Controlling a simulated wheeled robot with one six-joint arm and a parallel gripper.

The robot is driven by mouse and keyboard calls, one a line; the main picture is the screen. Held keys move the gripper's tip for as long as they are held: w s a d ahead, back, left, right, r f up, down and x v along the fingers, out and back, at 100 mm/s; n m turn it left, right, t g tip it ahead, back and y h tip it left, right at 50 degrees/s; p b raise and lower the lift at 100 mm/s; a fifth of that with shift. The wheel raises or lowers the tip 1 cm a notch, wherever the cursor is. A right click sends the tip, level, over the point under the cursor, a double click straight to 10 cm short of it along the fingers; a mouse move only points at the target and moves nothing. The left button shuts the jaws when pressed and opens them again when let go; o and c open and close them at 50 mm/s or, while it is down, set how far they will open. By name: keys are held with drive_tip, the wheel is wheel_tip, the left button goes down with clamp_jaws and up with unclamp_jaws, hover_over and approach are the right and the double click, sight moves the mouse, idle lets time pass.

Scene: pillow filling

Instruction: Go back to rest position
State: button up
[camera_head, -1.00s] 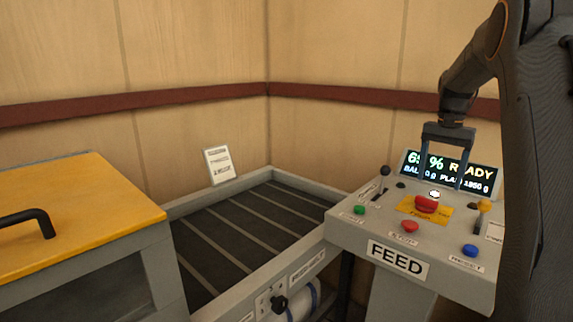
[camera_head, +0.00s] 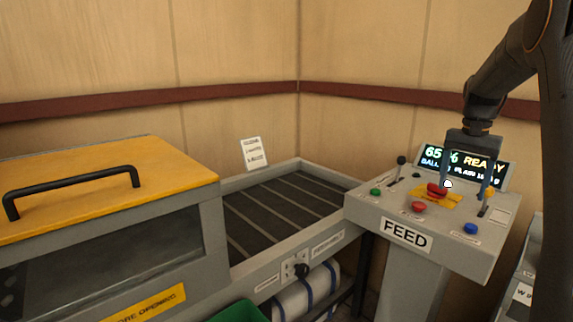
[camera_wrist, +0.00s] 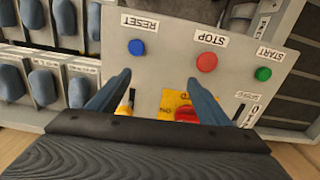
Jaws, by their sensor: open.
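My gripper (camera_head: 466,178) hangs from my arm above the FEED control panel (camera_head: 492,254), with its two fingers pointing down, apart and empty. In the wrist view my gripper (camera_wrist: 152,82) is open, with the panel below and nothing between the fingers. The panel has a red button on a yellow plate (camera_head: 437,190), a green button (camera_head: 376,191), a red STOP button (camera_head: 418,207) and a blue RESET button (camera_head: 471,228). Its screen (camera_head: 462,166) reads READY, partly hidden by my gripper. In the wrist view a finger covers part of the yellow plate.
A slatted conveyor bed (camera_head: 270,208) lies left of the panel. A yellow-lidded box (camera_head: 100,180) with a black handle stands at left. A green bin (camera_head: 243,312) is at the bottom. Several blue-ended items (camera_wrist: 42,82) in grey holders show left in the wrist view. Walls close the back.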

drive_tip(key=s+a+f+n, duration=0.1)
drive_tip(key=s+a+f, duration=0.1)
drive_tip(key=a, duration=0.4)
drive_tip(key=s+a+f+n, duration=0.2)
drive_tip(key=s+a, duration=0.1)
drive_tip(key=a, duration=0.2)
drive_tip(key=s+a+f+n, duration=0.3)
drive_tip(key=s+a+f, duration=0.2)
drive_tip(key=s+a, duration=0.4)
drive_tip(key=s+a+f+n+t, duration=0.1)
drive_tip(key=s+a+f+n, duration=0.2)
drive_tip(key=s+a, duration=0.6)
drive_tip(key=s+f, duration=0.2)
drive_tip(key=s, duration=0.2)
drive_tip(key=shift+s+f, duration=0.2)
drive_tip(key=shift+s, duration=0.05)
